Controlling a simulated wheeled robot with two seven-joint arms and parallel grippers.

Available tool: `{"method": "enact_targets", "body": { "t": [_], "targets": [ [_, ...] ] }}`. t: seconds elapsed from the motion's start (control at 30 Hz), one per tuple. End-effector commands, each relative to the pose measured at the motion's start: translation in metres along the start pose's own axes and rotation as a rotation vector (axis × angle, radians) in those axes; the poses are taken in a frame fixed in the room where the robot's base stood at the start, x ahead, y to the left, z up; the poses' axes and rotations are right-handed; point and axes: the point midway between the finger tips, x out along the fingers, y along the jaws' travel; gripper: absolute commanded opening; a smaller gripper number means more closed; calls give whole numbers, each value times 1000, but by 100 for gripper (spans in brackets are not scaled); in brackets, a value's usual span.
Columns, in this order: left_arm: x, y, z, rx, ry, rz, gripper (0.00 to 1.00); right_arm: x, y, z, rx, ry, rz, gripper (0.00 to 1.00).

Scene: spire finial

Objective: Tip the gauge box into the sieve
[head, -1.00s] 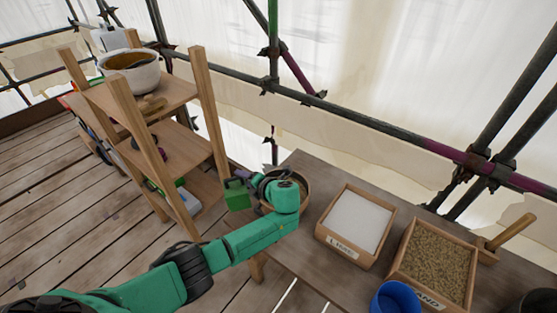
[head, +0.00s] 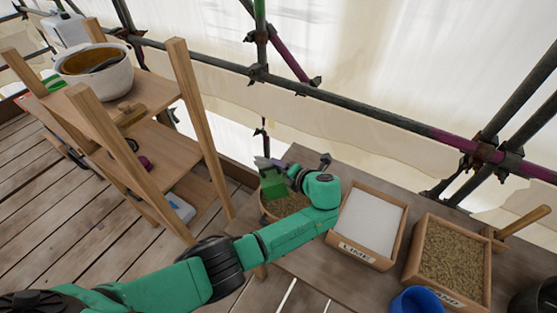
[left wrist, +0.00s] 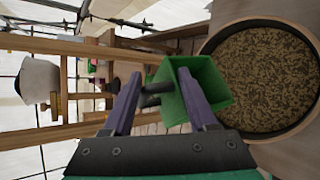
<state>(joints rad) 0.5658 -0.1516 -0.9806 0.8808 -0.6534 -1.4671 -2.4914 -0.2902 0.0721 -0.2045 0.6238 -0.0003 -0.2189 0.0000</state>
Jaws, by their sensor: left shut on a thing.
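The green gauge box (head: 273,183) is in my left gripper (head: 291,172), over the far-left part of the sieve. In the left wrist view, the purple fingers close around a dark handle on the gauge box (left wrist: 205,92). The round sieve (head: 297,205) stands at the left end of the bench, partly hidden by the box and my arm. In the left wrist view the sieve (left wrist: 212,42) has a pale rim and speckled brown grains inside. My right gripper is out of view.
A box marked LIME (head: 367,222) with white powder and a box of sand (head: 449,262) stand right of the sieve on the bench (head: 315,265). A blue cup (head: 417,300) is at the front. A wooden shelf (head: 178,150) with a white pot (head: 95,70) stands left.

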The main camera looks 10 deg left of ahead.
Motion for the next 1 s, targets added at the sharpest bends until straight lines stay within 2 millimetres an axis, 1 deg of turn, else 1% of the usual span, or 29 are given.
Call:
{"method": "enact_targets", "body": {
  "t": [0.03, 0.1, 0.2, 0.27, 0.43, 0.5, 0.6, 0.73, 0.77, 0.8, 0.9, 1.0],
  "targets": [
    [0, 7, -3, -36, -9, -25, 0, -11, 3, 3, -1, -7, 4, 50],
    [4, 11, -11, -108, -30, -76, 0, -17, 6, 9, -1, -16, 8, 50],
    [12, 12, -23, -216, -63, -153, 0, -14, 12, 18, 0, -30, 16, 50],
    [15, 15, -29, -281, -83, -198, 0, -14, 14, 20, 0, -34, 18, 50],
    [26, 19, -47, -497, -148, -351, 0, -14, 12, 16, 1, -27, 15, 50],
    [33, 15, -56, -590, -177, -416, 0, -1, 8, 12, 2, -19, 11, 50],
    [37, 14, -58, -648, -199, -459, 0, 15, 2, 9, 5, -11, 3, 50],
    [40, 14, -64, -722, -220, -512, 0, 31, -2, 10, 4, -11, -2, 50],
    [41, 16, -65, -740, -228, -524, 0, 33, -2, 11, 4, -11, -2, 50],
    [38, 25, -65, -808, -249, -574, 0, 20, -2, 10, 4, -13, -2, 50],
    [41, 24, -68, -947, -292, -673, 0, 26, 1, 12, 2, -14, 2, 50],
    [40, 25, -68, -1023, -315, -727, 0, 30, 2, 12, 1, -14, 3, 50]
  ]
}}
